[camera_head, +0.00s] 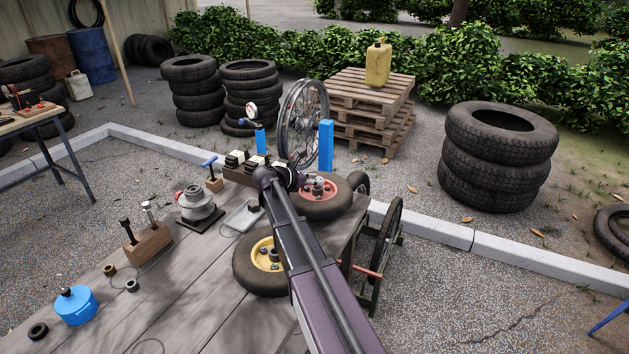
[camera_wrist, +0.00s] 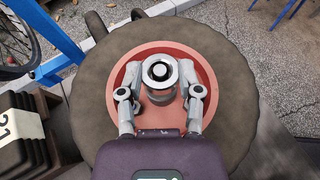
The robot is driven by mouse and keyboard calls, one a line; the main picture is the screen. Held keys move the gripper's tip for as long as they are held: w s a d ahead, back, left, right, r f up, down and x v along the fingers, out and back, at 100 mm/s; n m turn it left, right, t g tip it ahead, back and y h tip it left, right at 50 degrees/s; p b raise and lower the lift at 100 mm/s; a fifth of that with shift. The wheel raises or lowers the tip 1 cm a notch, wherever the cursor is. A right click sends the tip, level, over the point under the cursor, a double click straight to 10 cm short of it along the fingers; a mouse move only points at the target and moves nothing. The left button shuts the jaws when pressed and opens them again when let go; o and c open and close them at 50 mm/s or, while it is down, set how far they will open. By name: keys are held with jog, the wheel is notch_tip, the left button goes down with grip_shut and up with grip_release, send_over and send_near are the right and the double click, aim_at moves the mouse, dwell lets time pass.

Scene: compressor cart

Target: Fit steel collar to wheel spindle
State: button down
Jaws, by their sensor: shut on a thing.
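The wheel with the red hub (camera_head: 333,205) lies flat at the far end of the wooden table. It also fills the middle of the wrist view (camera_wrist: 95,75). My gripper (camera_wrist: 161,84) is shut on the steel collar (camera_wrist: 147,72), one finger on each side, over the middle of the red hub. The dark end of the spindle (camera_wrist: 161,71) shows inside the collar's ring. I cannot tell how far down the collar sits, as its lower edge is hidden. In the head view my arm covers part of the hub.
A wheel with a yellow hub (camera_head: 262,255) lies nearer on the table (camera_head: 190,290). Black numbered weights (camera_wrist: 22,130) stand left of the red-hub wheel. A blue stand (camera_head: 326,147) holds a spoked wheel behind. Small rings and a blue canister (camera_head: 76,305) lie front left.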

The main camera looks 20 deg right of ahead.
jog(key=shift+f+b, duration=0.75)
jog(key=shift+f, duration=0.05)
jog(key=shift+c, duration=1)
grip_release()
jog(key=shift+o, duration=1)
jog(key=shift+a+r, duration=0.1)
jog(key=shift+a, duration=0.05)
jog(key=shift+p+v, duration=1.4)
jog(key=shift+v, duration=1.95)
